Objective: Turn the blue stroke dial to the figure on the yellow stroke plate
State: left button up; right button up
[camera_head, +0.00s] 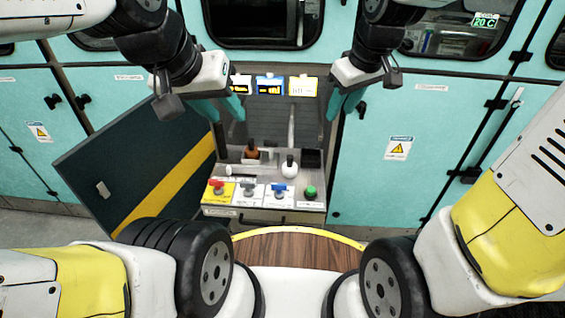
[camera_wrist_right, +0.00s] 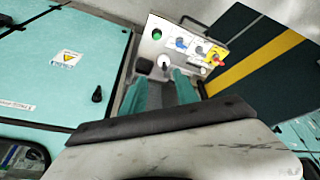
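The blue dial (camera_head: 279,189) sits on a white plate in the front row of the control panel; it also shows in the right wrist view (camera_wrist_right: 181,43). A yellow plate (camera_head: 303,87) with a dark figure, too small to read surely, hangs at the right of the row above the panel. My left gripper (camera_head: 221,108) is up at the left of the recess, teal fingers apart and empty. My right gripper (camera_head: 343,105) is up at the right side; its fingers (camera_wrist_right: 168,88) stand slightly apart with nothing held. Both are well away from the dial.
An open dark door (camera_head: 120,165) with a yellow stripe stands left. A round wooden surface (camera_head: 295,250) lies in front.

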jog(key=w+a+f+n+g, duration=0.2)
jog(key=w+a+f+n, duration=0.5)
jog(key=f, duration=0.6)
jog(key=n+g+h, duration=0.2)
jog(key=n, duration=0.2)
send_over(279, 184)
notch_tip(279, 184, down, 14)
jog(key=shift+f, duration=0.1)
notch_tip(279, 184, down, 8)
jog(key=shift+r, duration=0.2)
jog(key=shift+c, duration=0.5)
grip_shut()
